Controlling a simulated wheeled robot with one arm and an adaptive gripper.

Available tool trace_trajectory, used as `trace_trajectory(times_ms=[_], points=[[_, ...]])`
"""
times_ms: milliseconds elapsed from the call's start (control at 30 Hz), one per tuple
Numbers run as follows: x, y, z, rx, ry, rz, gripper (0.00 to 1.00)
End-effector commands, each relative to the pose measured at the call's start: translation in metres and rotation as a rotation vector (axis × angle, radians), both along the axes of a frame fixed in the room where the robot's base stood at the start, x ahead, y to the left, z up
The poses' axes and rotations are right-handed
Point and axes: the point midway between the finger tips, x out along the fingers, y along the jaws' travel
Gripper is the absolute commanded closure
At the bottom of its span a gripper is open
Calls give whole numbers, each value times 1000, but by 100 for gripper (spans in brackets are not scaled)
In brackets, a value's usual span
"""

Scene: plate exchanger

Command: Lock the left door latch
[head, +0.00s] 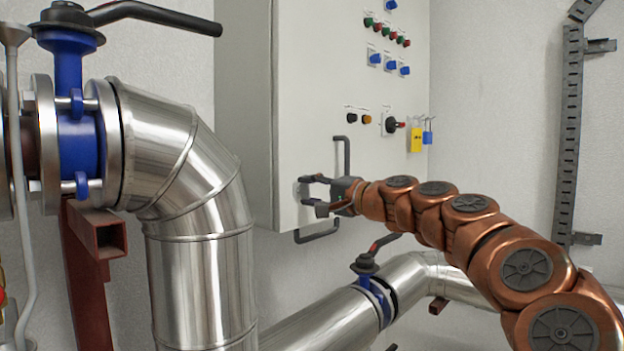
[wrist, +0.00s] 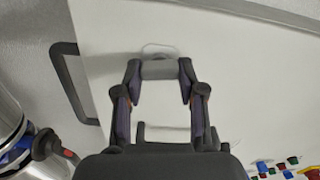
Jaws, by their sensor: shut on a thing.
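The left door latch shows in the wrist view as a small grey piece (wrist: 159,70) between my fingertips, with a pale plate (wrist: 157,50) behind it on the door face. My gripper (head: 308,189) reaches the lower left part of the light grey cabinet door (head: 315,90) in the head view. The gripper also shows in the wrist view (wrist: 160,72), with both fingers closed against the sides of the grey piece. In the head view the fingers largely hide the latch, and I cannot tell whether it is turned to locked.
A black handle (head: 317,236) is below my gripper, and a dark upright bar (head: 343,155) is just above it. A black handle is left of the fingers in the wrist view (wrist: 72,80). Buttons and switches (head: 388,64) sit higher; silver pipes (head: 200,220) stand left and below.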

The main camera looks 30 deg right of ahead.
Motion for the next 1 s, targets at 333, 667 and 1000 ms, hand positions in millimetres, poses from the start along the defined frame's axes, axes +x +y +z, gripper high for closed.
trace_trajectory(times_ms=[333,667,1000], points=[[0,0,0,154,36,2,95],[0,0,-1,186,43,1,95],[0,0,-2,185,43,1,52]])
